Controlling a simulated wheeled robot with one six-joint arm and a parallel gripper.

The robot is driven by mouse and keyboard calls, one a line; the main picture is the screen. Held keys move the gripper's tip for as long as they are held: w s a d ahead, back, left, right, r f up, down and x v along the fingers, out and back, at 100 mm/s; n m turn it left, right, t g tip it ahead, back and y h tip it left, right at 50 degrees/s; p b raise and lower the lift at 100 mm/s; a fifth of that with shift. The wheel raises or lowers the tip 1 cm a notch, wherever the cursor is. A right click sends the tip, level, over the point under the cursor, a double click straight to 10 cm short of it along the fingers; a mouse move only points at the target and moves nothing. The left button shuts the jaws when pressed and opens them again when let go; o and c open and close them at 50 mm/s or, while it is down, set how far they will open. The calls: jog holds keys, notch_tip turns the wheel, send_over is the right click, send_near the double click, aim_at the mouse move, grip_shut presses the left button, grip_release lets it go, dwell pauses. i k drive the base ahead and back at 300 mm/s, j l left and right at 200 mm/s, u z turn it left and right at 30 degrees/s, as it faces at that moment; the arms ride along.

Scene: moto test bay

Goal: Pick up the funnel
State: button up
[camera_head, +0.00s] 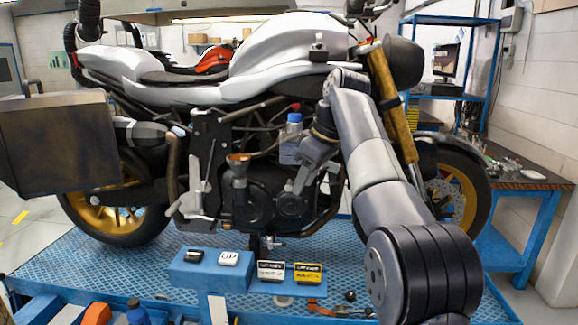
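The funnel (239,163) is small, with an orange-brown rim and a darker lower part. It stands upright at the side of the motorcycle's engine, left of the picture's centre. Where its lower end goes I cannot make out. My gripper (299,184) is right of the funnel and apart from it, pointing down and left in front of the engine. Its fingers are small and dark against the engine, so their opening is unclear. A translucent bottle with a blue cap (294,119) is right beside my gripper; I cannot tell whether the gripper touches it.
The silver motorcycle (275,50) stands on a blue textured platform (120,262). A dark side case (58,140) juts out at left. A blue block (215,272) with labelled buttons is in front. A workbench (530,178) is at right. Space left of the funnel holds metal brackets.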

aim_at(240, 164)
jog(key=z, duration=1)
jog(key=i+j, duration=0.1)
jog(key=j, duration=1.4)
jog(key=i+j, duration=0.1)
jog(key=j, duration=1.4)
